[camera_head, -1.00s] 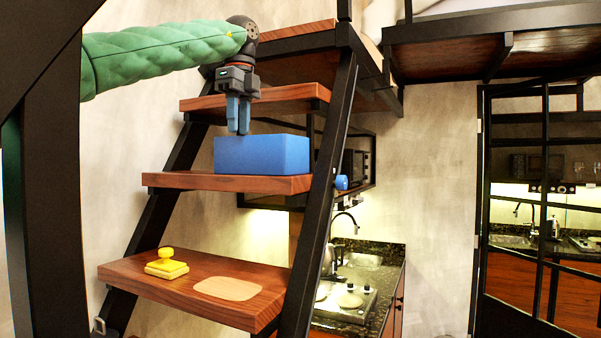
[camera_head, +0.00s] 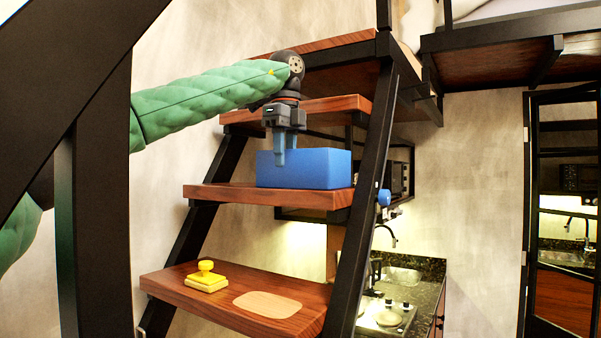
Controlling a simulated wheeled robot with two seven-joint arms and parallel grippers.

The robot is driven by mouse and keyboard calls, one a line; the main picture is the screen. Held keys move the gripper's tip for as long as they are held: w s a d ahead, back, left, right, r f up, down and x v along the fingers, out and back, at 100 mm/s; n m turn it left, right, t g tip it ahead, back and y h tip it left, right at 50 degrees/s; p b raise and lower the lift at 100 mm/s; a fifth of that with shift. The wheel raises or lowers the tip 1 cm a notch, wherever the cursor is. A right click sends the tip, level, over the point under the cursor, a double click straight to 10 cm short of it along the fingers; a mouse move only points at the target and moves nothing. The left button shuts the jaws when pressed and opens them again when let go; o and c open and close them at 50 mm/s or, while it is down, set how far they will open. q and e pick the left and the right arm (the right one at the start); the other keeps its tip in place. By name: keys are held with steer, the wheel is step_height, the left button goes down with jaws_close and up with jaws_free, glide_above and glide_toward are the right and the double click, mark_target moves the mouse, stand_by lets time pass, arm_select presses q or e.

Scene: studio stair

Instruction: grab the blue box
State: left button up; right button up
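The blue box (camera_head: 318,170) stands on a middle wooden step (camera_head: 225,195) of the stair. My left gripper (camera_head: 284,160) points down at the left part of the box. One finger overlaps the box's near face; the other finger's lower end is lost at the box's top edge. I cannot tell whether the fingers touch the box or how far apart they are. My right gripper is not in view.
A lower step (camera_head: 180,283) holds a yellow stamp-like object (camera_head: 206,278) and a flat pale oval (camera_head: 268,305). Black stair rails flank the steps, with a blue knob (camera_head: 384,197) on the right rail. Another step (camera_head: 340,104) lies just above the box. A kitchen counter (camera_head: 425,285) is at the lower right.

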mark_target(289, 187)
arm_select(q)
steer(key=shift+w+d+f, duration=0.15)
steer(key=shift+d+f, duration=0.1)
steer(key=shift+f, duration=0.35)
steer(key=shift+w+d+f, duration=0.1)
steer(key=shift+d+f, duration=0.1)
steer(key=shift+f, duration=0.4)
steer(key=shift+w+f, duration=0.2)
steer(key=shift+s+a+r, duration=0.2)
steer(key=shift+s+a, duration=0.1)
steer(key=shift+s, duration=0.15)
steer(key=shift+c, duration=0.4)
steer(key=c, duration=0.4)
steer(key=shift+w+d+f, duration=0.1)
steer(key=shift+w+d, duration=0.1)
jaws_close()
